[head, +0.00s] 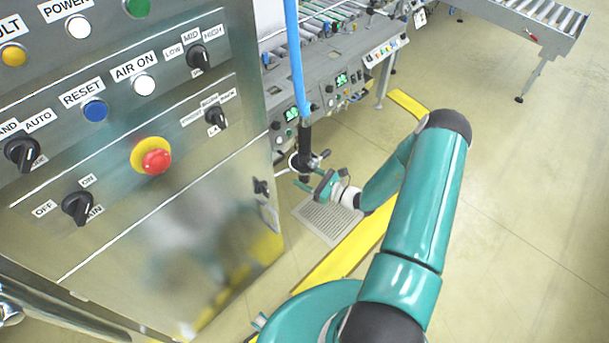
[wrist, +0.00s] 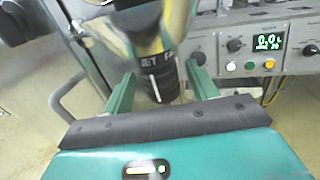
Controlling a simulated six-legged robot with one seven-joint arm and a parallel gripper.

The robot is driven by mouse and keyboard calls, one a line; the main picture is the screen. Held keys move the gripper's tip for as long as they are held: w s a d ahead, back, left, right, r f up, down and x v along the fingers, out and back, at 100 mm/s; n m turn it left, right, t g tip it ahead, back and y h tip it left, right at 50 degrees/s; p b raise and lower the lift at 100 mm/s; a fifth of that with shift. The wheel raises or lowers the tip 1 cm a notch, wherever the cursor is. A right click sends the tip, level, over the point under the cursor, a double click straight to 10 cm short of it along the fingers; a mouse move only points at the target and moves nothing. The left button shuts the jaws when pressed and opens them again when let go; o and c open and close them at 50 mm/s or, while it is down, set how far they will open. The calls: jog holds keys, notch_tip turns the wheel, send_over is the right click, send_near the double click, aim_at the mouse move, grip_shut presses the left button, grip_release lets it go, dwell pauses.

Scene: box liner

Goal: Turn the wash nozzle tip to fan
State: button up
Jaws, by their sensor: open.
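The wash nozzle (head: 304,138) hangs at the end of a blue hose (head: 297,60) beside the cabinet. In the wrist view its dark tip (wrist: 163,88) carries a white line and stands below a collar with the letters "JET" and a partly seen "F". The white line sits roughly under "JET"; the full second word is not readable. My gripper (head: 316,184) is at the lower end of the nozzle. In the wrist view my gripper (wrist: 160,76) is open, with one green finger on each side of the tip. Gaps show beside the tip; contact is not visible.
A steel control cabinet (head: 190,245) with knobs and a red emergency button (head: 156,161) stands close on the left. A machine panel with green displays (head: 341,79) is behind the nozzle. A floor grate (head: 328,219) lies below. Floor on the right is clear.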

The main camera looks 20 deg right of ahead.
jog(key=shift+w+a, duration=0.25)
jog(key=shift+w, duration=0.2)
jog(key=c, duration=1)
jog(key=shift+n+g+y, duration=0.3)
jog(key=n+g+y, duration=0.2)
jog(key=shift+n+g+y, duration=0.3)
jog(key=shift+y, duration=0.1)
jog(key=n+g+y, duration=0.1)
jog(key=n+g, duration=0.1)
jog(key=g, duration=0.1)
jog(key=n+g+y, duration=0.2)
jog(key=g, duration=0.1)
jog(key=n+g, duration=0.3)
jog(key=g, duration=0.2)
jog(key=n+g, duration=0.3)
jog(key=g, duration=0.2)
jog(key=shift+n+y, duration=0.3)
jog(key=shift+n, duration=0.1)
jog(key=shift+g, duration=0.3)
